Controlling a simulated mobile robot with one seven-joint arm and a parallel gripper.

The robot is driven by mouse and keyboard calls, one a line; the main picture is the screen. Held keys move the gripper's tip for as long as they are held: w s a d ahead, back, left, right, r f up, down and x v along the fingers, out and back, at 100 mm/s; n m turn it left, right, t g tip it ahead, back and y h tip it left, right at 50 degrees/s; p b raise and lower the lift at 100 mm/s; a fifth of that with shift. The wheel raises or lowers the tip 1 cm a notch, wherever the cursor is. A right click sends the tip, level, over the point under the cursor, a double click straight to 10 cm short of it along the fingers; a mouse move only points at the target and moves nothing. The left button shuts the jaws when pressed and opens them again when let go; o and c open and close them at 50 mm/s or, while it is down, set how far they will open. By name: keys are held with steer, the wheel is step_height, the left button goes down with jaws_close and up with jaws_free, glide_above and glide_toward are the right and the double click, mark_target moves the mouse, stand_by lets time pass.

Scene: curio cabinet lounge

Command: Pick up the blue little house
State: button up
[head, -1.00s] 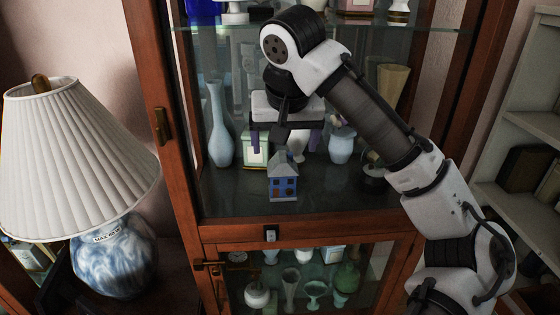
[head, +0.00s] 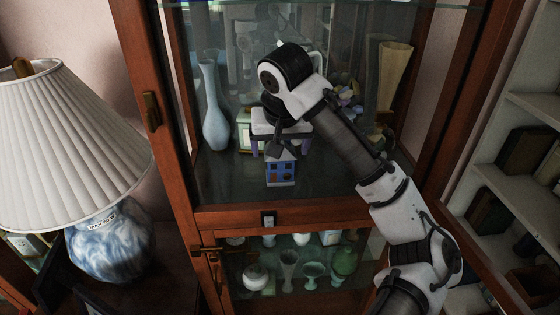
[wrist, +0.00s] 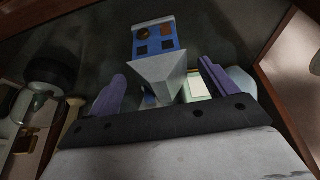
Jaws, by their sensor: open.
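The blue little house (head: 281,172) has a grey roof and dark and orange windows. It stands upright on the cabinet shelf near its front edge. My gripper (head: 280,152) is just above and behind it in the head view, open, with purple fingers to either side of the roof. A dark part of my wrist hides some of the roof. In the wrist view the house (wrist: 158,40) appears upside down, its roof pointing toward the space between the open fingers (wrist: 162,74). Nothing is held, and I cannot tell whether a finger touches the roof.
A tall pale blue vase (head: 214,110) stands left of my gripper on the shelf. A pale green and white item (head: 244,134) is close behind the left finger. A tan flared vase (head: 392,75) stands to the right. The wooden cabinet frame (head: 150,110) bounds the left.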

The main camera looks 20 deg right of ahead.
mark_target(275, 170)
steer(key=shift+p+x, duration=0.45)
steer(key=shift+x, duration=1.7)
steer(key=shift+c, duration=0.3)
steer(key=c, duration=1)
